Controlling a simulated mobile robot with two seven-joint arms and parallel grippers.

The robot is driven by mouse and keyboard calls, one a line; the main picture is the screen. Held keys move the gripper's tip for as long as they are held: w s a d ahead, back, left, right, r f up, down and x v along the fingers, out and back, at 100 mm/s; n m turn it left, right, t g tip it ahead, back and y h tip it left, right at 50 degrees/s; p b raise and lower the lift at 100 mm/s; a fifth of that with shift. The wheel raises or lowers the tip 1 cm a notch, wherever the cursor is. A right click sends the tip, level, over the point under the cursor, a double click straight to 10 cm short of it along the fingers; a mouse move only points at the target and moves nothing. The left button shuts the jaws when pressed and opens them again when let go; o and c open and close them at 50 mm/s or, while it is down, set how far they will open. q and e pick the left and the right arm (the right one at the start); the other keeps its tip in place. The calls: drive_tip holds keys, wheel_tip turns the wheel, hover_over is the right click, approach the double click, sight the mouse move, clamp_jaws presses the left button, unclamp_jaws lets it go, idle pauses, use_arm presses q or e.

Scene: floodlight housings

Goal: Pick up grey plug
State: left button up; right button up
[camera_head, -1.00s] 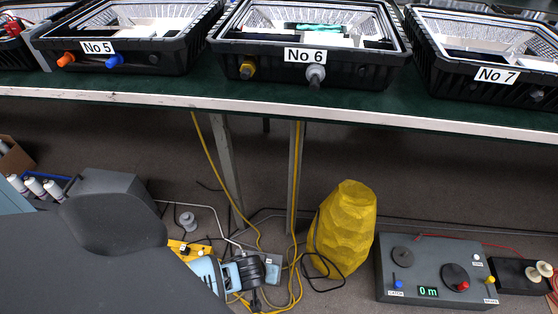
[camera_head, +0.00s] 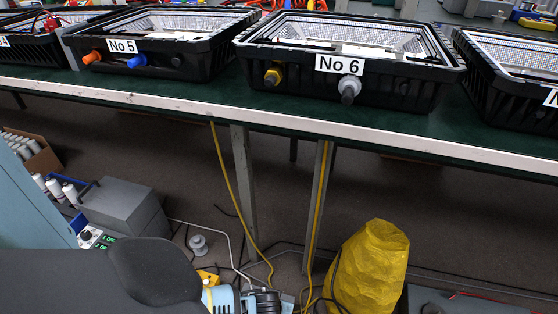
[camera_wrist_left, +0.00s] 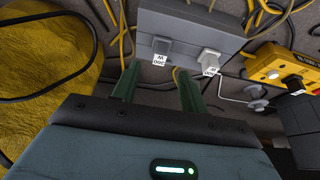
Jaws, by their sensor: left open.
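A grey plug (camera_head: 349,88) sits on the front wall of the black housing marked No 6 (camera_head: 410,88), right of a yellow plug (camera_head: 273,76). My left gripper (camera_wrist_left: 158,70) is open, with two green fingers apart and nothing between them. My right gripper is not in view.
The housings stand on a green bench (camera_head: 215,95) with a pale front edge. Below are bench legs, hanging yellow cable (camera_head: 232,185), a yellow faceted object (camera_head: 368,270) and a grey spool-like part (camera_head: 198,244). A yellow power strip (camera_wrist_left: 285,70) lies right in the wrist view.

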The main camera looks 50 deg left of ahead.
use_arm(q)
drive_tip(key=b+x, duration=0.4)
drive_tip(key=x, duration=0.1)
drive_tip(key=shift+w+a, duration=0.15)
drive_tip(key=shift+w, duration=0.05)
drive_tip(key=shift+c, duration=0.2)
clamp_jaws()
